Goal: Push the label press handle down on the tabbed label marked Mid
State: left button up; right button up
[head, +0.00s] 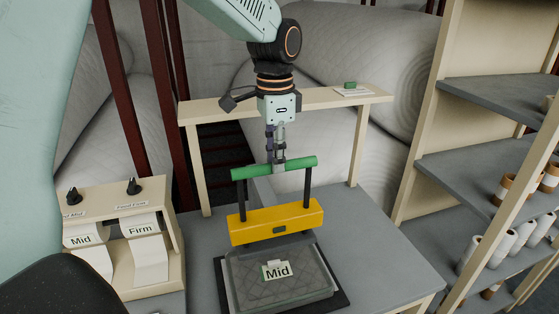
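The label press has a green bar handle (274,168) on two dark rods above a yellow press block (277,221). Below and in front of the block, a grey quilted pad (305,290) lies on a dark base, with the tabbed label marked Mid (277,271) on it. The handle stands well above the block. My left gripper (278,164) points down at the middle of the handle, and a fingertip overlaps its front. Its fingers look closed around the bar; the rear side is hidden. My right gripper is not in view.
A label dispenser with Mid (82,239) and Firm (141,229) strips and two black knobs stands at left. A beige raised shelf (330,97) crosses behind the press, carrying a small green item. Shelving (470,165) with several rolls stands at right.

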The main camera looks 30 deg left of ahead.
aim_at(275, 214)
pick_arm(q)
jog(key=shift+s+d+f, duration=0.1)
jog(key=shift+d+f, duration=0.05)
jog(key=shift+f, duration=0.15)
jog(key=shift+s+f, duration=0.1)
jog(key=shift+s, duration=0.05)
jog(key=shift+a+f, duration=0.15)
jog(key=shift+a, duration=0.05)
jog(key=shift+d+f+b, duration=0.15)
jog(key=shift+f+b, duration=0.3)
jog(key=shift+f, duration=0.35)
jog(key=shift+f+b, duration=0.3)
jog(key=shift+f, duration=0.65)
jog(key=shift+f+b, duration=0.3)
jog(key=shift+f, duration=0.45)
jog(key=shift+f+b, duration=0.3)
jog(key=shift+f, duration=0.6)
jog(key=shift+f+b, duration=0.8)
jog(key=shift+f, duration=1.75)
